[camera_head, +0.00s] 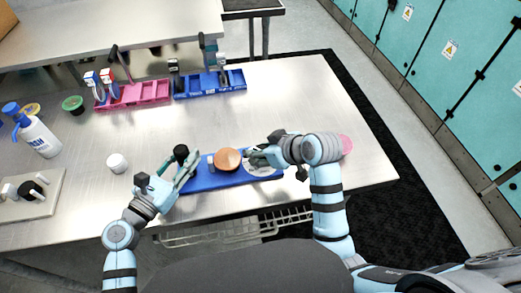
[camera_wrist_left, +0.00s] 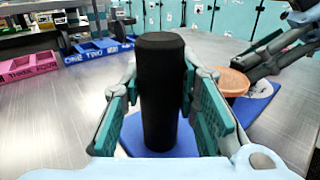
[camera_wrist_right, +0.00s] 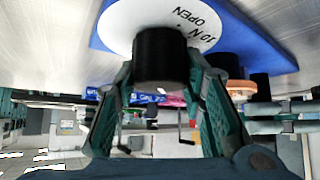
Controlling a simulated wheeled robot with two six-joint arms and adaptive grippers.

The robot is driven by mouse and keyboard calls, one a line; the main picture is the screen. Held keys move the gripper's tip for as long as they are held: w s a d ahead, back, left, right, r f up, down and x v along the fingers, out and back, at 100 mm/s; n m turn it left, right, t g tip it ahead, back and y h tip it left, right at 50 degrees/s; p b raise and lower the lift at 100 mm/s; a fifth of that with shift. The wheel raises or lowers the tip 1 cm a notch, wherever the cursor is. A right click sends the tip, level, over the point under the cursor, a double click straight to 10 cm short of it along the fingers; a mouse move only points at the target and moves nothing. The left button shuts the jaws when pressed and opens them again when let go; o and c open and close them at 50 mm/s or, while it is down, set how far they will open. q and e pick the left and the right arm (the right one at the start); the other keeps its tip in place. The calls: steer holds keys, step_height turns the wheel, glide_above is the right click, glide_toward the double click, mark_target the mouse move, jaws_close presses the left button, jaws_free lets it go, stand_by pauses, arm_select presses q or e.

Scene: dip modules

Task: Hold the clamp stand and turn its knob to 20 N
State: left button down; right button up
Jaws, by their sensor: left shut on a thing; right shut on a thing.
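The clamp stand has a blue base (camera_head: 214,181) lying flat on the steel table, with a black upright post (camera_head: 181,152) at its left end and an orange disc (camera_head: 228,159) in the middle. My left gripper (camera_head: 185,172) is shut on the post, which stands between its fingers in the left wrist view (camera_wrist_left: 161,95). A white dial (camera_head: 263,172) is at the right end of the base. My right gripper (camera_head: 257,156) is shut on the black knob (camera_wrist_right: 161,58) at the dial. The dial shows "10 N" and "OPEN" in the right wrist view; the rest is hidden, and I cannot read the setting.
A pink tray (camera_head: 140,95) and a blue tray (camera_head: 209,84) with tools stand at the back. A spray bottle (camera_head: 37,133), a white round item (camera_head: 117,163) and a board with items (camera_head: 30,197) are at the left. A pink round thing (camera_head: 346,145) lies beyond my right wrist.

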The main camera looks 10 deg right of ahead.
steer(key=o, duration=0.9)
steer(key=v, duration=1.2)
steer(key=shift+d, duration=0.1)
arm_select(q)
steer(key=c, duration=1.1)
jaws_free()
